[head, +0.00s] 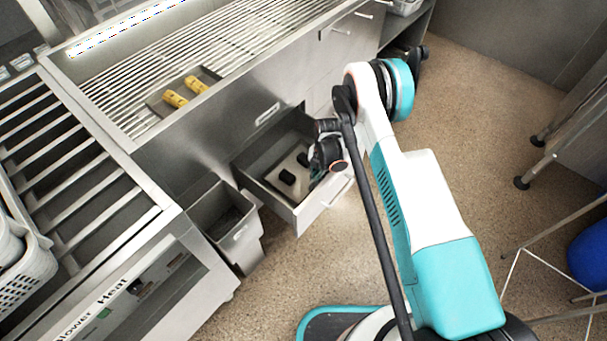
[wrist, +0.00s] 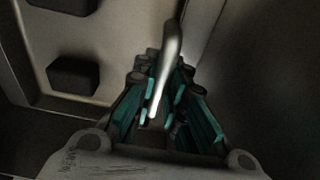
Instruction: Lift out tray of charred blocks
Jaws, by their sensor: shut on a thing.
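A pale tray (head: 270,180) lies inside the open drawer (head: 297,215) under the counter. Two dark charred blocks (head: 287,176) show on it in the head view. In the wrist view the tray (wrist: 115,45) fills the upper left, with a block (wrist: 73,75) on it and another cut off at the top edge. My gripper (wrist: 160,88) is at the tray's right side, its fingers closed around a pale rounded bar (wrist: 172,45) that looks like the tray's handle. In the head view my gripper (head: 317,173) reaches down into the drawer, partly hidden by my wrist.
A grey bin (head: 225,215) stands just left of the drawer. A small tray with two yellow pieces (head: 175,99) sits on the slatted counter above. A white perforated basket (head: 25,270) is at the far left. Floor to the right of my arm is mostly clear.

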